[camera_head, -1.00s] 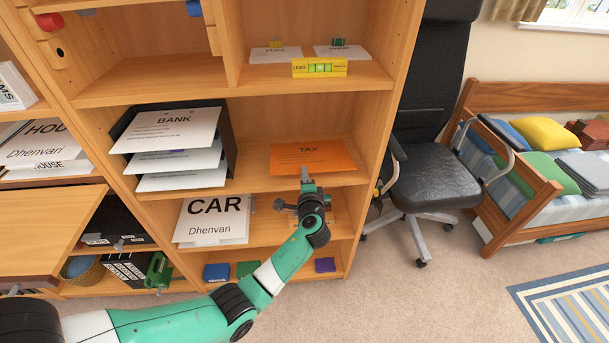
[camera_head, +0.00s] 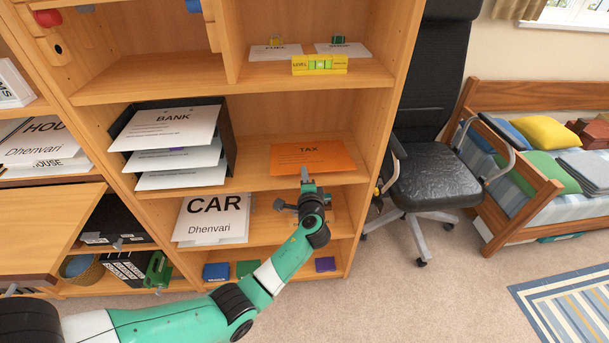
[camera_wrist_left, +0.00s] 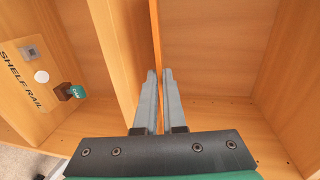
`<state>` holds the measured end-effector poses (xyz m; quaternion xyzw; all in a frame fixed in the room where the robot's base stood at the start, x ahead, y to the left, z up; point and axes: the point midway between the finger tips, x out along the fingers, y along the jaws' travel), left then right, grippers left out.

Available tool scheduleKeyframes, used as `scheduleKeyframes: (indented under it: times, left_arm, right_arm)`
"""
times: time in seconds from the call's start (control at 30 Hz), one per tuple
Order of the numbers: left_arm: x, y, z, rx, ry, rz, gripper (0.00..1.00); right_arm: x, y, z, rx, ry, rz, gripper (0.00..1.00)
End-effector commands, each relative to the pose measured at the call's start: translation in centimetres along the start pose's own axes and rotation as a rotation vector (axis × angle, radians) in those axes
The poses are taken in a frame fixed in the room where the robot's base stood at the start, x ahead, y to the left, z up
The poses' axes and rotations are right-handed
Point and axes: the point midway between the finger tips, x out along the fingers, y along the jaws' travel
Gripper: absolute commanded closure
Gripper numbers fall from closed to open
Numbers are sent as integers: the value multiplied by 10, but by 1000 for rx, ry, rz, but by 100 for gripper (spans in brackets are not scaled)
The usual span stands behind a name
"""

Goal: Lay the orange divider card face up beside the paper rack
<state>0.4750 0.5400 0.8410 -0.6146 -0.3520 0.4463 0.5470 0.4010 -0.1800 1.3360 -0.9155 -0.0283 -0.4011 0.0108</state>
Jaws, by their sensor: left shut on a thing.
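The orange divider card (camera_head: 325,157), with TAX printed on its upper face, is level above the middle shelf, to the right of the black paper rack (camera_head: 229,140). It shows edge-on as a thin orange strip in the left wrist view (camera_wrist_left: 156,35). My left gripper (camera_head: 304,174) is shut on the card's front edge; its fingers also show in the wrist view (camera_wrist_left: 158,90). The card is close to the shelf board (camera_head: 258,181), but I cannot tell whether it touches. The rack holds several white sheets, the top one marked BANK. My right gripper is not in view.
White CAR papers (camera_head: 213,217) lie on the shelf below. A yellow level (camera_head: 320,65) sits at the front of the shelf above. The bookcase's right side panel (camera_head: 387,110) bounds the bay, and a black chair (camera_head: 437,180) stands beyond it.

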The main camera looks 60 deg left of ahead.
Motion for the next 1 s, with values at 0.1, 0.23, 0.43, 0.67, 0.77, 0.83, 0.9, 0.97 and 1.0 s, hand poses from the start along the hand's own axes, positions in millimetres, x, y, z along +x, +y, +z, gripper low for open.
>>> scheduleKeyframes:
  times: [0.1,0.23,0.43,0.67,0.77,0.83,0.9,0.97,1.0]
  left_arm:
    - [0,-1,0,-1,0,-2,100]
    - [0,-1,0,-1,0,-2,100]
    - [0,-1,0,-1,0,-2,68]
    - [0,-1,0,-1,0,-1,58]
    - [0,0,0,0,0,1,49]
    - [0,0,0,0,0,1,48]
    - [0,0,0,0,0,0,48]
    - [0,0,0,0,0,0,48]
    - [0,0,0,0,0,0,48]
  right_arm:
    - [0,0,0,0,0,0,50]
    - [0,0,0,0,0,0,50]
    - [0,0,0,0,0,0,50]
    - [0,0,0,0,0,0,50]
    - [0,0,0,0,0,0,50]
    - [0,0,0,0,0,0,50]
    - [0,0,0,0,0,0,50]
    - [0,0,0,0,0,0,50]
    - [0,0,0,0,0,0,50]
